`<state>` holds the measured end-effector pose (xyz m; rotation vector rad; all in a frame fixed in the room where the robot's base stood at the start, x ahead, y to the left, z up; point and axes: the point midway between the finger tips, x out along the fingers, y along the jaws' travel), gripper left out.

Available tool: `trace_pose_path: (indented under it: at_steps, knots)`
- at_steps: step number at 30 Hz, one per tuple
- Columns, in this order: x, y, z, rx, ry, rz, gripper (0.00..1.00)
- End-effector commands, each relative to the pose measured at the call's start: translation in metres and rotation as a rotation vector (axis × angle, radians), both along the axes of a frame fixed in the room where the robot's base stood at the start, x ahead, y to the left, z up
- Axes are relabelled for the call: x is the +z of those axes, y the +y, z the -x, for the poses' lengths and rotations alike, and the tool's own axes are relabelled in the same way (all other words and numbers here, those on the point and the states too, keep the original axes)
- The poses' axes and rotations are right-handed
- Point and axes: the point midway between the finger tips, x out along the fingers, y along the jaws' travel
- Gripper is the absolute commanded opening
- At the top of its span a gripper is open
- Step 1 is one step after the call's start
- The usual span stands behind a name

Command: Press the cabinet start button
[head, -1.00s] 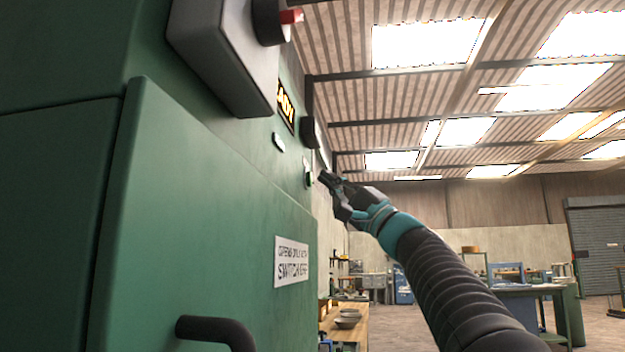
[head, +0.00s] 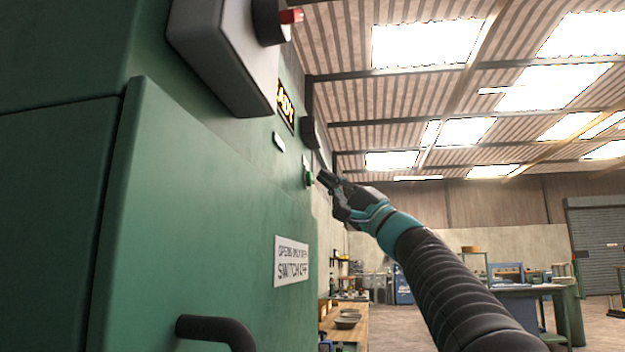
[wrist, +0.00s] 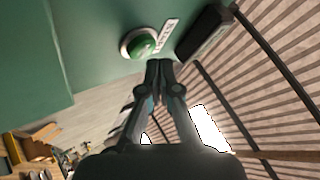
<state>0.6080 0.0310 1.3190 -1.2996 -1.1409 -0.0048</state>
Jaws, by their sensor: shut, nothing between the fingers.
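The green start button (head: 310,179) sits on the side face of the green cabinet (head: 220,200), beside a small label plate. In the wrist view the button (wrist: 145,46) is a green dome in a pale ring, with a white lettered plate (wrist: 168,34) beside it. My gripper (head: 323,177) is shut and empty. Its fingertips are close in front of the button. In the wrist view the fingertips (wrist: 159,68) are just below the button; I cannot tell whether they touch it.
A dark door handle (head: 216,330) sticks out below. Open room lies to the right.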

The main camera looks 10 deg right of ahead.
Motion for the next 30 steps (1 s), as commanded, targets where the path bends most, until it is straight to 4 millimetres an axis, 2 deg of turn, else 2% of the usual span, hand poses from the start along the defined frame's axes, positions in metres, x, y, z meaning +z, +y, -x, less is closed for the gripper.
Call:
trace_pose_path:
  at_steps: [30]
  knots:
    - [-0.0001, 0.0100, -0.0036, 0.000, 0.000, 0.000, 0.00]
